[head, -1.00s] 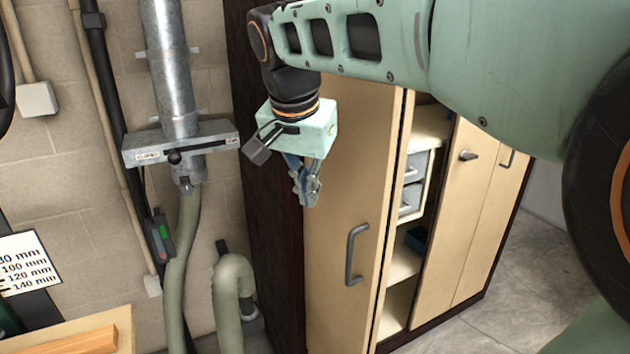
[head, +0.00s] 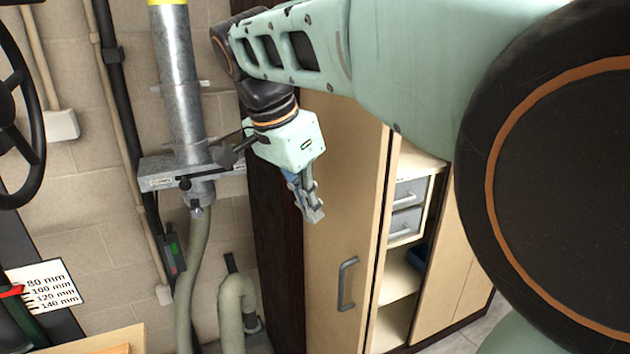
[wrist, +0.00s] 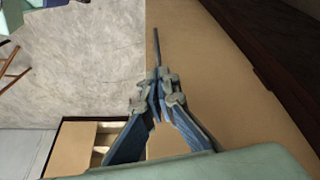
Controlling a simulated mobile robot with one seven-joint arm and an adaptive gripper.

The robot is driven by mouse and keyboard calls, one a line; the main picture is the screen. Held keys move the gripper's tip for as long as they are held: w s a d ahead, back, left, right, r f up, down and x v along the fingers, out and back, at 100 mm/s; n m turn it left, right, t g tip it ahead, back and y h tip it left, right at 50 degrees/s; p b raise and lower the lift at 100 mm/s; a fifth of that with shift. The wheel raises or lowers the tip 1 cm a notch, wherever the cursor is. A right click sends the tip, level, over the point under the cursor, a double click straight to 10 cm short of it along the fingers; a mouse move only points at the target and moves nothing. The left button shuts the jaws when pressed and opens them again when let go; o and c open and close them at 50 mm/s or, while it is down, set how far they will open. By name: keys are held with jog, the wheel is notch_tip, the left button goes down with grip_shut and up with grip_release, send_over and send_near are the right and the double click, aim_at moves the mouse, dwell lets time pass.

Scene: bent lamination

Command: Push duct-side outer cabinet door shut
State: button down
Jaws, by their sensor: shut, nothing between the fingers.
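The duct-side outer cabinet door (head: 335,220) is a tall beige panel with a grey bar handle (head: 347,283). It stands ajar, its right edge off the cabinet front, with shelves showing beyond that edge. My gripper (head: 316,213) is shut and empty, pointing down in front of the door's upper part, above and left of the handle. In the wrist view the closed fingertips (wrist: 156,100) lie over the beige door face (wrist: 225,85), near its edge. I cannot tell whether they touch it. My arm covers the door's top.
Open shelves with small grey drawers (head: 405,208) show right of the door, then another beige door (head: 443,295). A metal duct (head: 180,90) with a slide gate and a green hose (head: 192,275) run along the block wall left of the dark cabinet side (head: 275,235).

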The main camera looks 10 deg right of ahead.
aim_at(358, 225)
jog(key=w+d+f+p, duration=0.1)
jog(key=d+f, duration=0.1)
jog(key=d, duration=0.1)
jog(key=d+f+m+p, duration=0.1)
jog(key=d+f, duration=0.1)
jog(key=d, duration=0.1)
jog(key=w+d+f+m+p, duration=0.1)
jog(key=d+f, duration=0.1)
jog(key=d, duration=0.1)
jog(key=shift+w+h, duration=0.35)
jog(key=shift+h, duration=0.05)
dwell(0.4)
